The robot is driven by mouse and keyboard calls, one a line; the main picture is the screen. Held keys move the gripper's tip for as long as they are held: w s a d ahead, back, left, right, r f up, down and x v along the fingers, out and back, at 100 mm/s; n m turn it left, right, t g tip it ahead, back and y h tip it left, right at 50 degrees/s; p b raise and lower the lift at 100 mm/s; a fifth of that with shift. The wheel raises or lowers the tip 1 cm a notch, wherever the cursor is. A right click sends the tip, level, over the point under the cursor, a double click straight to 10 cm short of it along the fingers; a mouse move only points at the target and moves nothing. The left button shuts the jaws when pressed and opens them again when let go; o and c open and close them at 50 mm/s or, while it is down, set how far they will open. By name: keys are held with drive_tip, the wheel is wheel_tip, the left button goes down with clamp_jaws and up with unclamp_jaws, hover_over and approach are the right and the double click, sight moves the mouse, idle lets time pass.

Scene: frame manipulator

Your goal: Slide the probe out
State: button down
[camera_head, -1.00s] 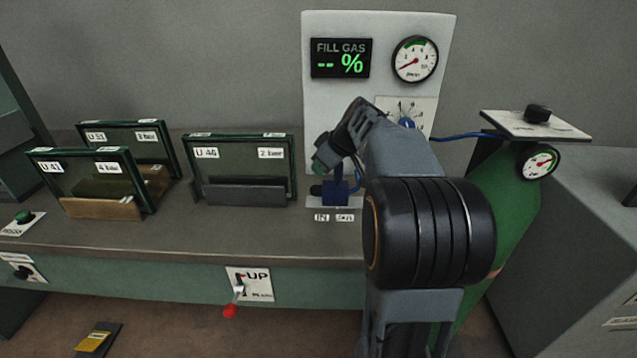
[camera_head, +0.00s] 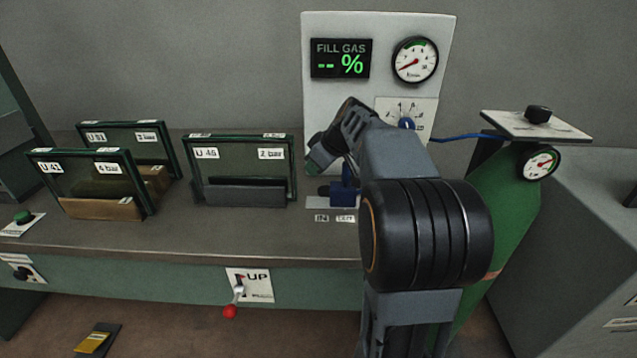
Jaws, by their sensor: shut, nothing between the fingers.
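A small blue block (camera_head: 343,194) with an upright blue post sits on a pale plate (camera_head: 318,203) at the foot of the white gas panel; it looks like the probe or its carriage. A short dark piece sticks out on its left. Labels (camera_head: 334,218) reading IN and what looks like EXIT lie in front. My gripper (camera_head: 316,163) is just above and left of the block, at the end of my bent wrist, and looks shut and empty. My arm hides what lies right of the block. I cannot tell whether the gripper touches the post.
Glazed units stand in holders on the bench: U 46 (camera_head: 240,165), U 41 (camera_head: 88,180) and one behind. The gas panel (camera_head: 330,100) reads "-- %". A green cylinder (camera_head: 500,205) stands right, with a blue hose (camera_head: 460,136). A red-tipped lever (camera_head: 231,311) hangs at the bench front.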

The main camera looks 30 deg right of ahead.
drive_tip(key=a+p+v, duration=0.1)
drive_tip(key=p+v, duration=0.3)
drive_tip(key=v, duration=0.4)
drive_tip(key=shift+r, duration=0.7)
drive_tip(key=s+a+f+m+g+h+p, duration=0.1)
drive_tip(key=s+f+m+g+h+p, duration=0.1)
drive_tip(key=s+f+m, duration=0.4)
drive_tip(key=s+a+r+h+p, duration=0.1)
drive_tip(key=s+a+r+p, duration=0.2)
drive_tip(key=s+a+p, duration=0.6)
drive_tip(key=s+a, duration=0.2)
drive_tip(key=a, duration=0.2)
drive_tip(key=shift+r+h+p, duration=0.3)
drive_tip(key=shift+r, duration=0.05)
